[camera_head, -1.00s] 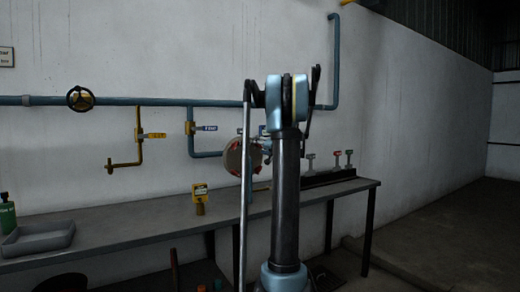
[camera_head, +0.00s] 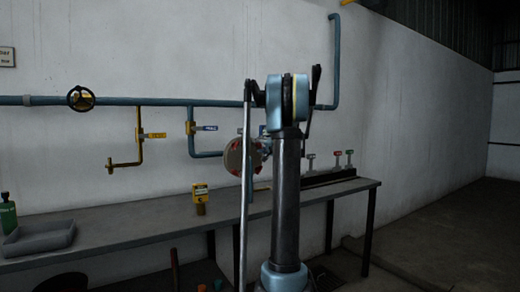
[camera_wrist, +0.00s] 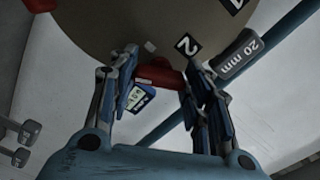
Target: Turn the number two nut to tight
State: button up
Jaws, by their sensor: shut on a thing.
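In the wrist view a tan round flange (camera_wrist: 120,28) fills the top, with a black-and-white tag "2" (camera_wrist: 187,45) on it. A red nut (camera_wrist: 158,75) lies by that tag. My gripper (camera_wrist: 160,84) has its two fingers on either side of the red nut and is shut on it; the fingers hide its ends. A small display (camera_wrist: 140,97) shows between the fingers, its reading too small to tell. In the head view the flange (camera_head: 234,157) shows beside my arm, which hides my gripper.
Another red nut (camera_wrist: 42,4) is at the upper left. Blue pipes (camera_head: 200,101) run along the wall.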

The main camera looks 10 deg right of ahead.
jog(key=m, duration=0.5)
jog(key=shift+m, duration=0.3)
jog(key=m, duration=0.5)
jog(key=shift+s+f+m, duration=0.1)
jog(key=shift+m, duration=0.2)
jog(key=o, duration=1.1)
jog(key=shift+c, duration=0.2)
jog(key=v, duration=1.1)
jog(key=shift+s+d, duration=0.2)
jog(key=shift+s, duration=0.15)
